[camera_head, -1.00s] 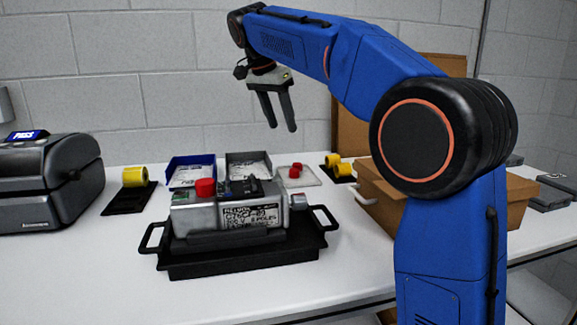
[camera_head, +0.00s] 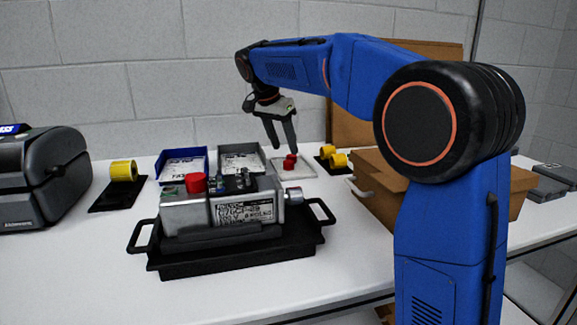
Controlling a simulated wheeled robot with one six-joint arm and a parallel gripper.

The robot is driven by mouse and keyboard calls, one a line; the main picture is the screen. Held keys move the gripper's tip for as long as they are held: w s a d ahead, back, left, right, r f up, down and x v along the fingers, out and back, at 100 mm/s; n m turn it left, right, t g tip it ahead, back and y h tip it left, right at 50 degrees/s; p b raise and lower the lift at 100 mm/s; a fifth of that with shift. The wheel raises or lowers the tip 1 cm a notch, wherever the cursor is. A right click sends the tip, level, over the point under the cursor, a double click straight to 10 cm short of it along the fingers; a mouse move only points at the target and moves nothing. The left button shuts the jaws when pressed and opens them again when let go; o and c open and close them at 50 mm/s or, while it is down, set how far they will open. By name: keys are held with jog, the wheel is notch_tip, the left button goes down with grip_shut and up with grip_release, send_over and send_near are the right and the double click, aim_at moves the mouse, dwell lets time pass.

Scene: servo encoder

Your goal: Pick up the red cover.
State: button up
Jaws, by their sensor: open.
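A small red piece (camera_head: 290,163) sits on a pale tray (camera_head: 312,172) at the back of the table. A second, larger red cap (camera_head: 196,183) stands on the left end of the grey servo unit (camera_head: 178,214). I cannot tell for certain which is the red cover. My gripper (camera_head: 283,148) is open and empty, its fingers pointing down. The fingertips are just above or at the small red piece in the picture; I cannot tell whether they touch it.
The servo unit rests in a black handled tray (camera_head: 225,259). A blue bin (camera_head: 207,163) and a grey bin (camera_head: 262,158) stand behind it. A dark machine (camera_head: 40,178) is at left.

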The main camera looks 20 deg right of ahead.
aim_at(289, 161)
jog(key=shift+x, duration=2.85)
jog(key=shift+s, duration=0.15)
jog(key=c, duration=1.1)
